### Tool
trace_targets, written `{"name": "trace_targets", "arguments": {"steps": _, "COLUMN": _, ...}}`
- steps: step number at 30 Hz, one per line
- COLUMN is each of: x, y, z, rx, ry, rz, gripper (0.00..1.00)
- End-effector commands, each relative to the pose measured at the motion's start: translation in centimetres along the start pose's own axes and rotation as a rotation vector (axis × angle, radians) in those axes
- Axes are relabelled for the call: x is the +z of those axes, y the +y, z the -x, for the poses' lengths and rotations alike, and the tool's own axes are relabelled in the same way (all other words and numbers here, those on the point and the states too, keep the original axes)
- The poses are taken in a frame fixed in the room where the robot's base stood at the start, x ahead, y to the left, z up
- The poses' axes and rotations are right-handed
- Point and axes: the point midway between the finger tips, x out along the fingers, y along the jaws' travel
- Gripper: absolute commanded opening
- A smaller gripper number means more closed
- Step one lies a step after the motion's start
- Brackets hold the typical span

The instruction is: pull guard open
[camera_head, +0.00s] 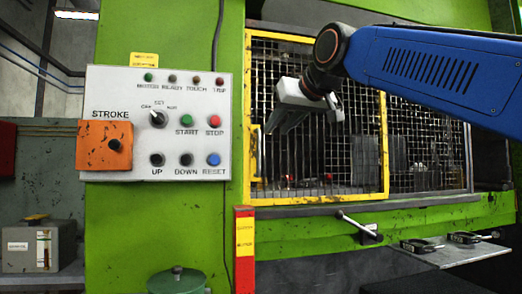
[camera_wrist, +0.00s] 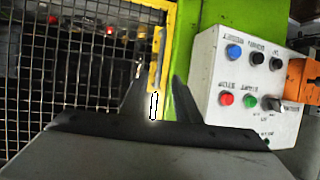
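The guard (camera_head: 317,33) is a mesh gate in a yellow frame on the front of the green press. It stands across the left part of the opening. A yellow handle (camera_head: 254,152) is on its left upright; in the wrist view the handle (camera_wrist: 154,62) is a narrow vertical bar. My gripper (camera_head: 275,131) is in front of the mesh, right of the handle in the head view. In the wrist view my gripper (camera_wrist: 158,74) is open, with dark fingers on either side of the handle's line. Nothing is visibly held. I cannot tell the remaining depth to the handle.
A control panel (camera_head: 210,97) with buttons and an orange box is left of the guard. A lever (camera_head: 357,224) and a shelf with clamps (camera_head: 458,253) are below right. A red and yellow post (camera_head: 244,250) stands below the guard's left corner.

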Motion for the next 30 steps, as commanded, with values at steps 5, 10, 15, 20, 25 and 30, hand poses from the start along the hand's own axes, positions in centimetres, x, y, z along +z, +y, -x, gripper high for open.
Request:
{"name": "trace_targets", "arguments": {"steps": 5, "x": 0.1, "y": 0.0, "z": -3.3, "rx": 0.0, "ry": -0.002, "rz": 0.0, "gripper": 0.29}}
{"name": "trace_targets", "arguments": {"steps": 10, "x": 0.1, "y": 0.0, "z": -6.3, "rx": 0.0, "ry": -0.001, "rz": 0.0, "gripper": 0.29}}
{"name": "trace_targets", "arguments": {"steps": 15, "x": 0.0, "y": 0.0, "z": -9.2, "rx": 0.0, "ry": 0.0, "rz": 0.0, "gripper": 0.29}}
{"name": "trace_targets", "arguments": {"steps": 20, "x": 0.1, "y": 0.0, "z": -11.6, "rx": 0.0, "ry": 0.0, "rz": 0.0, "gripper": 0.29}}
{"name": "trace_targets", "arguments": {"steps": 25, "x": 0.1, "y": 0.0, "z": -13.2, "rx": 0.0, "ry": 0.0, "rz": 0.001, "gripper": 0.29}}
{"name": "trace_targets", "arguments": {"steps": 30, "x": 0.0, "y": 0.0, "z": -13.8, "rx": -0.001, "ry": 0.001, "rz": 0.0, "gripper": 0.29}}
